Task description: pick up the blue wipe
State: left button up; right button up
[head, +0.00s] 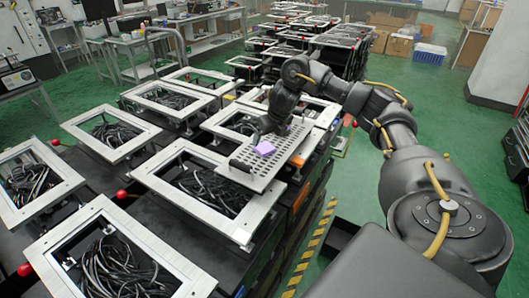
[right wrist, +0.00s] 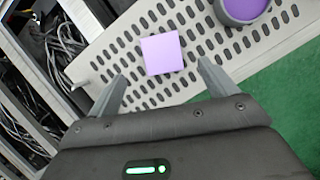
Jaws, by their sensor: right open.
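A flat square wipe, lavender rather than clearly blue, lies on a grey perforated plate (head: 240,172). The wipe shows in the head view (head: 264,148) and in the right wrist view (right wrist: 162,53). My right gripper (right wrist: 161,74) is open, with one finger on each side of the wipe's near edge and nothing between them. In the head view my right gripper (head: 272,126) is just behind the wipe, above the plate, and its fingers are mostly hidden. My left gripper is not in view.
A dark round cup with purple inside (right wrist: 242,10) stands on the plate, right of the wipe. White frames full of black cables (head: 205,190) surround the plate. Levers with red knobs (head: 122,194) stick out between the frames. Green floor lies to the right.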

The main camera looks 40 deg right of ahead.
aim_at(264, 147)
jog(key=shift+w+d+f, duration=0.1)
jog(key=shift+w+f, duration=0.15)
jog(key=shift+f, duration=0.6)
jog(key=shift+w+f, duration=0.1)
jog(key=shift+f, duration=0.2)
jog(key=p+x, duration=0.1)
jog(key=x, duration=0.2)
jog(key=shift+w+d+f, duration=0.1)
jog(key=shift+w+f, duration=0.1)
jog(key=shift+f, duration=0.05)
jog(key=shift+s, duration=0.1)
jog(key=c, duration=1.2)
jog(key=shift+o, duration=0.2)
jog(key=shift+r, duration=0.15)
